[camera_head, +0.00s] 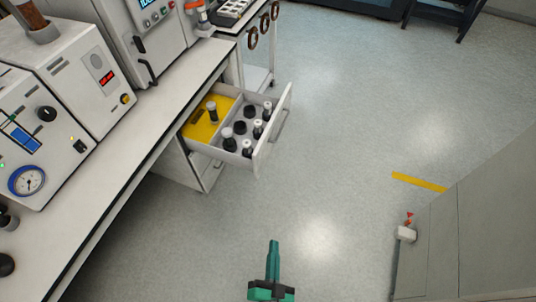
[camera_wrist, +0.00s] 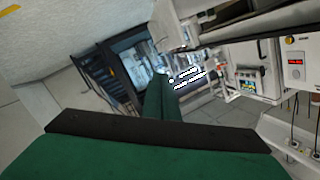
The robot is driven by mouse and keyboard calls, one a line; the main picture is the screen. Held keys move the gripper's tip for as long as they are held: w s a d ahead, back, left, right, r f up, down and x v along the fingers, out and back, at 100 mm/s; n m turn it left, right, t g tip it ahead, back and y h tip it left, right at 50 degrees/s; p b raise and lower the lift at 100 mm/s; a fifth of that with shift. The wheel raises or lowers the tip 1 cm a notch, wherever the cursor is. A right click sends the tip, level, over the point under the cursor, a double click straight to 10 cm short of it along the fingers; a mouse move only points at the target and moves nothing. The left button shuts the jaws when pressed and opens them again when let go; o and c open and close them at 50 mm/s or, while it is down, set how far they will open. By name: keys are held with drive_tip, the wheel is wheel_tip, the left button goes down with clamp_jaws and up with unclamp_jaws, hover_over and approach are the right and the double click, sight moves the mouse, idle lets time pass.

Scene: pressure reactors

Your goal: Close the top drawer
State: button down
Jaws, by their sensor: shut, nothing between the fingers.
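The top drawer (camera_head: 266,157) is pulled out from under the white bench in the head view, with its front panel and handle (camera_head: 279,125) facing right. Inside it are a yellow section (camera_head: 201,129) and a grey section with several black and white bottles (camera_head: 247,147). My gripper (camera_head: 273,243) is at the lower middle of the head view, over open floor and apart from the drawer. Its green fingers are together with nothing between them. In the wrist view the green fingers (camera_wrist: 160,90) also show together. I cannot make out the drawer in the wrist view.
The white bench (camera_head: 128,140) runs along the left with instruments (camera_head: 45,135) on it. A white cart (camera_head: 259,62) stands behind the drawer. A grey cabinet (camera_head: 470,220) is at the right. The floor between (camera_head: 335,165) is clear.

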drive_tip(key=w+a+f+m, duration=0.1)
drive_tip(key=w+m, duration=0.3)
drive_tip(key=w, duration=0.9)
drive_tip(key=w+a+f+m+t, duration=0.1)
drive_tip(key=w+a+f+m, duration=0.1)
drive_tip(key=w, duration=1.1)
drive_tip(key=w+a+f+m+h, duration=0.1)
drive_tip(key=w+f+m, duration=0.3)
drive_tip(key=w, duration=0.9)
drive_tip(key=shift+w+a+m, duration=0.3)
drive_tip(key=shift+a+m, duration=0.15)
drive_tip(key=shift+m, duration=0.65)
